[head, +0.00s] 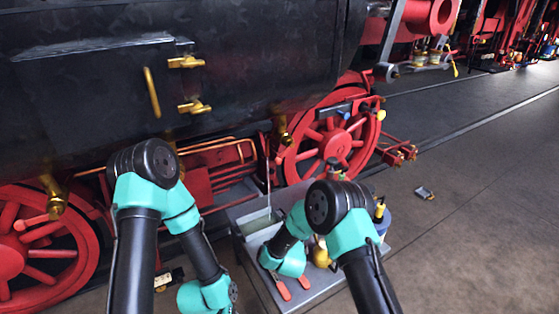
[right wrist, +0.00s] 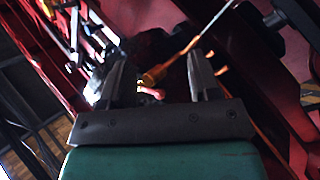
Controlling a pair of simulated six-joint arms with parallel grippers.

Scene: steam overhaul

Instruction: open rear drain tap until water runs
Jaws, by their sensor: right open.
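A brass drain tap (head: 283,127) hangs under the black cylinder by the right red wheel. Another brass tap (head: 53,197) hangs at the far left. I cannot tell which is the rear one. A thin pale vertical line (head: 268,180) runs down to the grey tray left of the right tap; it looks like a water stream. In the right wrist view my right gripper (right wrist: 160,80) is open. A brass piece (right wrist: 157,74) with a reddish tip shows beyond and between its fingers; contact is unclear. The head view hides this gripper's fingers. My left gripper's fingers are not visible.
A grey tray (head: 318,296) stands on the floor, with red-handled tools (head: 281,288) and a brass can (head: 321,254). Red spoked wheels (head: 325,140) flank the work area. A small metal object (head: 424,193) lies on open floor at the right.

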